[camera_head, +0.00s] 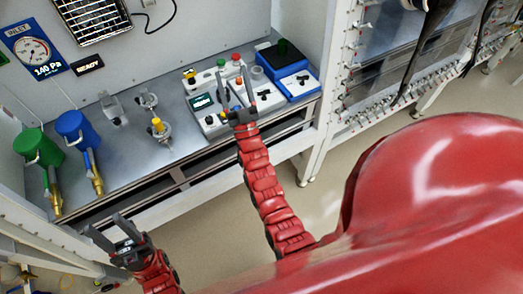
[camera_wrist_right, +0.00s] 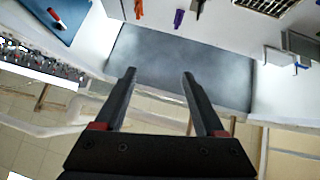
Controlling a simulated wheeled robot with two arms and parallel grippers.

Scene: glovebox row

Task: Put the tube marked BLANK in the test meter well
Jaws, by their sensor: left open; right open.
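Small tubes with coloured caps stand on the bench behind my right gripper, among them a green-capped one (camera_head: 221,64) and a red-capped one (camera_head: 236,58). No BLANK marking is readable. A white device with a lit display (camera_head: 202,102) stands just left of my right gripper; it may be the test meter, and I cannot make out its well. My right gripper (camera_head: 237,88) is open and empty, in front of these devices and partly covering them. The right wrist view shows nothing between its fingers (camera_wrist_right: 158,73). My left gripper (camera_head: 104,224) is open and empty, low in front of the bench.
A blue-and-white device (camera_head: 285,66) stands at the bench's right end. Metal fixtures (camera_head: 148,102) stand mid-bench. Green (camera_head: 38,147) and blue (camera_head: 76,126) handled containers with brass ends are at the left. A wall frame (camera_head: 318,105) bounds the bench on the right.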

